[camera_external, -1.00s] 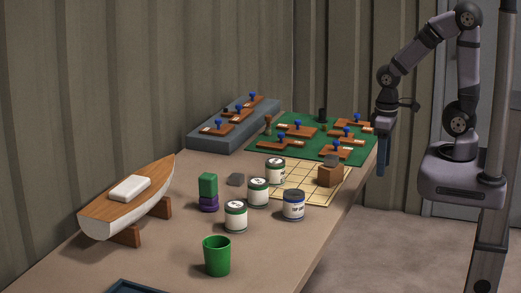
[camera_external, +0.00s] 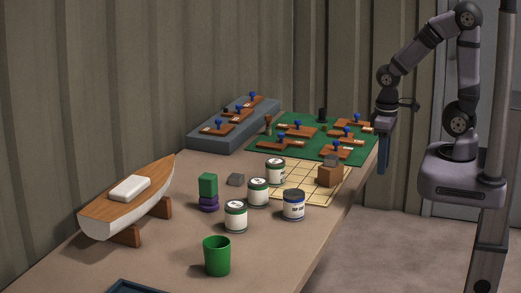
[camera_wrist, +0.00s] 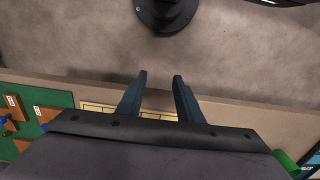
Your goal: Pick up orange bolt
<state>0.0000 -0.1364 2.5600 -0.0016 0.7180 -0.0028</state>
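I cannot make out an orange bolt in either view. Several orange-brown wooden pieces with blue knobs lie on the green mat (camera_external: 262,150), one of them a wooden piece (camera_external: 334,153) near the mat's front edge. My gripper (camera_external: 382,172) hangs pointing down beside the table's right edge. In the wrist view, my gripper (camera_wrist: 160,76) has its two blue fingers apart with nothing between them. Below it show the table edge and the floor.
A gridded sheet (camera_external: 300,195) carries a brown block (camera_external: 329,177). Several paint cans, a blue-lettered can (camera_external: 293,206), a green cup (camera_external: 217,256) and a boat model (camera_external: 130,200) stand on the table. A grey raised block (camera_external: 205,143) is at the back left.

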